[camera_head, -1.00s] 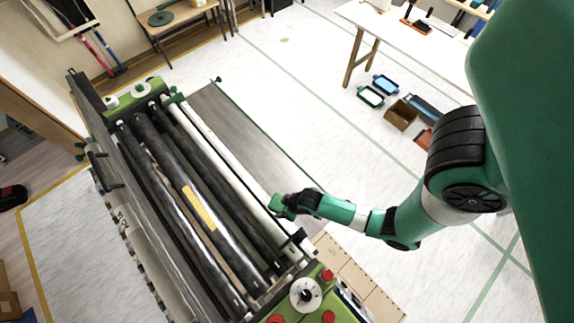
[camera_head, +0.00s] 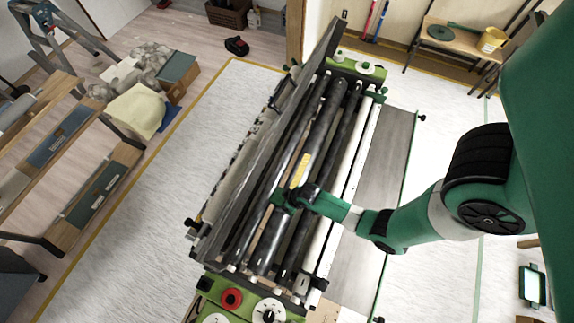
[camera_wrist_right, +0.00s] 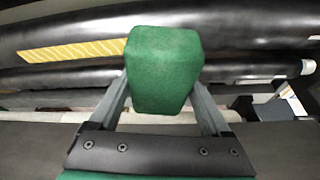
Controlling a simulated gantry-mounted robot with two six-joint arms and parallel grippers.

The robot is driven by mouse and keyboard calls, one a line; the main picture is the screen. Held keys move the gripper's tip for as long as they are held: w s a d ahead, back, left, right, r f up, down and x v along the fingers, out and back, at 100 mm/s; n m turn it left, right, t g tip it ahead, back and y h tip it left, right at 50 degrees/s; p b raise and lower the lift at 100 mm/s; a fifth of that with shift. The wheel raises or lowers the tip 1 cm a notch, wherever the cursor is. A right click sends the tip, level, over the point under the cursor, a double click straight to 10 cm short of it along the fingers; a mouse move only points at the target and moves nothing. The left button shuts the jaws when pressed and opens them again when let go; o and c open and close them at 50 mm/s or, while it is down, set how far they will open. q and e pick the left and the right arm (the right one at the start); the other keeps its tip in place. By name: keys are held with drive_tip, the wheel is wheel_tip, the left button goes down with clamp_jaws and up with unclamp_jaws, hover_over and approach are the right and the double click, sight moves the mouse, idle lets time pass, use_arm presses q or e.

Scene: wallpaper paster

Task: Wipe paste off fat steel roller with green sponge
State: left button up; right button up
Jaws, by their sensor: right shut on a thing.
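The fat steel roller (camera_head: 318,123) is a dark, shiny cylinder lying lengthwise in the machine. A yellow, striped patch (camera_head: 300,168) sits on its surface; the patch also shows in the right wrist view (camera_wrist_right: 70,50), left of the sponge. My right gripper (camera_head: 284,198) is over the rollers, just below the patch in the head view. It is shut on the green sponge (camera_wrist_right: 165,68), a block held between its two fingers. The sponge overlaps the roller in the wrist view; I cannot tell whether they touch. My left gripper is not in view.
Other dark rollers and a white roller (camera_head: 352,178) lie parallel alongside. The machine's near end has a red knob (camera_head: 231,298) and a dial. A grey flat bed (camera_head: 385,190) is at the right. A shelf (camera_head: 85,195) stands apart at the left, with clear floor between.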

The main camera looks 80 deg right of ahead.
drive_tip(key=shift+w+a, duration=0.1)
drive_tip(key=shift+w, duration=0.1)
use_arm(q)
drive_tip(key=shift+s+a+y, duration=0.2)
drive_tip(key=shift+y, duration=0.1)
use_arm(e)
wheel_tip(320, 180, down, 3)
drive_tip(key=shift+r+b, duration=0.2)
drive_tip(key=shift+b, duration=1)
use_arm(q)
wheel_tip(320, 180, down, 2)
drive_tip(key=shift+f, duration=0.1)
